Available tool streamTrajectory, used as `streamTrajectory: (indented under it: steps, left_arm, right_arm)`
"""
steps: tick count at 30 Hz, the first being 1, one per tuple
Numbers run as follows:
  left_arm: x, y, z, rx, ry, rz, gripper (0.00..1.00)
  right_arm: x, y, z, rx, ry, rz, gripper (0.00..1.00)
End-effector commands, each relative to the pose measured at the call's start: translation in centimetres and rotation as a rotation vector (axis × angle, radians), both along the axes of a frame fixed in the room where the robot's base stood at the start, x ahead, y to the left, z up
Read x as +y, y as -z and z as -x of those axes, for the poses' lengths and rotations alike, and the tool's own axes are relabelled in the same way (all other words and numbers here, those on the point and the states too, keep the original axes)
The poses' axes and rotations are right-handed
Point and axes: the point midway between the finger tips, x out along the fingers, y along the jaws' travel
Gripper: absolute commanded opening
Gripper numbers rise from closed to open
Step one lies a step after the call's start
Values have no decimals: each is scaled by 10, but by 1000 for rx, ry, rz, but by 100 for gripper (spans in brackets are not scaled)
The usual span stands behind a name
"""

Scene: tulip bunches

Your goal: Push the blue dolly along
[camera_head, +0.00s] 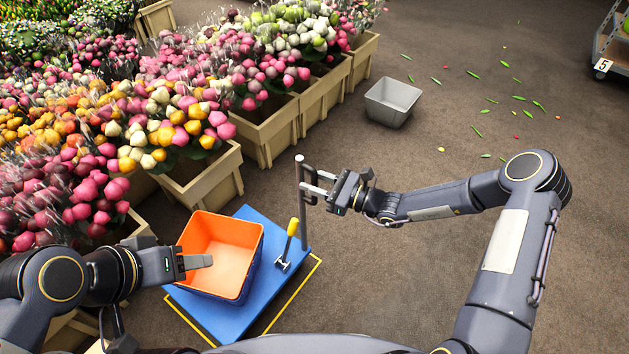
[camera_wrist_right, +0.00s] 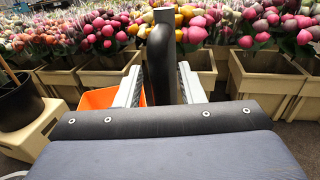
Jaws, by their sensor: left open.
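The blue dolly (camera_head: 258,298) is a flat blue platform on the floor, lower left of centre in the head view. It has an upright grey post (camera_head: 300,215) with a dark handle at its far right corner. An orange-lined crate (camera_head: 258,262) sits on it, beside a yellow-handled lever (camera_head: 292,228). My right gripper (camera_head: 311,183) is at the handle. In the right wrist view the dark handle (camera_wrist_right: 165,70) stands between its fingers; whether they press on it is unclear. My left gripper (camera_head: 205,262) is open and overlaps the crate in view; contact is unclear.
Wooden planters (camera_head: 262,130) full of tulips line the left and back. An empty grey bin (camera_head: 392,102) stands on the floor ahead. Yellow floor lines (camera_head: 290,303) border the dolly. A cart (camera_head: 612,50) is at the far right. Leaves are scattered on otherwise open floor.

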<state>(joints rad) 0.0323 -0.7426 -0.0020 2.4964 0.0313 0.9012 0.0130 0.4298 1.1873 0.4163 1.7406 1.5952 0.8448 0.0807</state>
Motion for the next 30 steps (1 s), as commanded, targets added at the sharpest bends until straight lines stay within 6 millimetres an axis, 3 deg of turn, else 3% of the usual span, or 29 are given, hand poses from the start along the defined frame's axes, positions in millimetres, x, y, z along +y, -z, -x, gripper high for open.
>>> streamTrajectory:
  steps: [5, 18, 30]
  left_arm:
    - [0, -2, 0, 0, 0, 0, 52]
    - [0, -15, 0, 0, 0, 0, 52]
    - [0, -15, 0, 0, 0, 0, 52]
  right_arm:
    - [-5, -1, 1, 0, 2, 0, 35]
    - [-65, -1, 29, 1, 3, 0, 35]
    - [-71, 0, 33, 0, 0, 0, 35]
